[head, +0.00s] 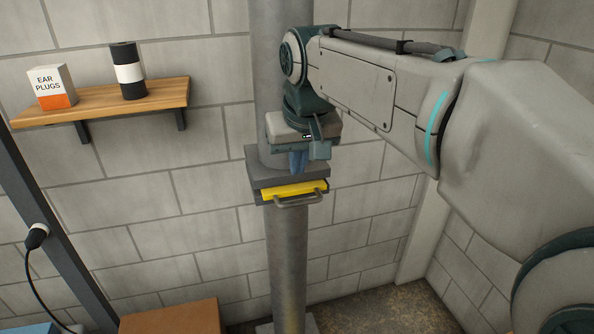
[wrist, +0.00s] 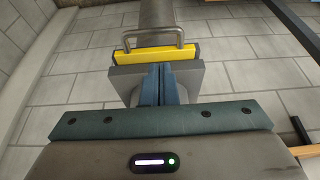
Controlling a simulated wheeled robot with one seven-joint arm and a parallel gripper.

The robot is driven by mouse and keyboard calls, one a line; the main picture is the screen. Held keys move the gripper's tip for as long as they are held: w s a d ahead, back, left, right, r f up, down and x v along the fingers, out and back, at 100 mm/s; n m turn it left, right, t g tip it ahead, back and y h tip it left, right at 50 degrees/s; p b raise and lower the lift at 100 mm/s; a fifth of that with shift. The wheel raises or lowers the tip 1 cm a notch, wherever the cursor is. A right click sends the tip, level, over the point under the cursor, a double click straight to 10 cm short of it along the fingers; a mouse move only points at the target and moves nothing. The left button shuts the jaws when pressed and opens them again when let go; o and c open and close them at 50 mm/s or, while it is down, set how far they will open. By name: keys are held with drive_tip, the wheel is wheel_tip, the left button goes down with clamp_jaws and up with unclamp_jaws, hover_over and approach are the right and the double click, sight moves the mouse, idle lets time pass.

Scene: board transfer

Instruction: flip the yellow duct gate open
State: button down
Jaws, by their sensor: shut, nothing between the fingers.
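The yellow duct gate (head: 293,189) is a flat yellow plate with a grey bar handle (head: 299,199). It sits in a grey block (head: 287,169) on the vertical grey duct (head: 286,255). In the wrist view the yellow gate (wrist: 155,54) and its handle (wrist: 153,33) show just beyond my fingertips. My gripper (head: 298,168) is above the gate, in front of the grey block. In the wrist view my blue fingers (wrist: 158,72) are together with nothing between them. They look close to the gate, but I cannot tell if they touch it.
A wooden shelf (head: 105,103) on the left wall holds an ear plugs box (head: 52,87) and a black and white cylinder (head: 127,71). A brown box (head: 172,318) is at the lower left, near a dark post (head: 42,230).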

sight(293, 190)
drive_tip(key=x, duration=0.8)
drive_tip(key=shift+w+f, duration=0.15)
drive_tip(key=shift+f, duration=0.25)
